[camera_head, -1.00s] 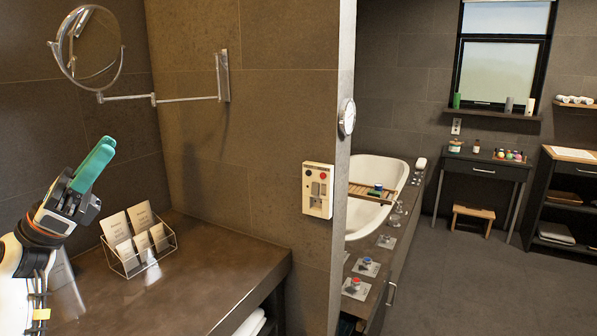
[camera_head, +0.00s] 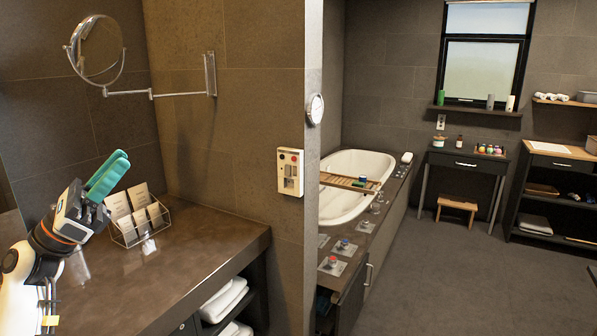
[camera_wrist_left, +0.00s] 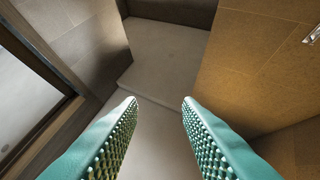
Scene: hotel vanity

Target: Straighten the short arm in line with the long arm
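The round mirror (camera_head: 96,48) hangs at the upper left in the head view. Its short arm (camera_head: 128,93) runs from under the mirror to a joint (camera_head: 151,94). The long arm (camera_head: 183,95) runs from that joint to the wall bracket (camera_head: 210,73). The two arms look nearly level, with a slight offset at the joint; their angle in depth is hard to tell. My left gripper (camera_head: 122,158) is below the mirror and arms, apart from them. In the left wrist view its green fingers (camera_wrist_left: 160,102) are spread and empty. My right gripper is out of view.
A clear holder with cards (camera_head: 139,220) stands on the counter (camera_head: 185,258), just right of my left gripper. The tiled wall (camera_head: 262,90) is behind the mirror arms. A control panel (camera_head: 290,172) is on the wall end. Most of the counter is bare.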

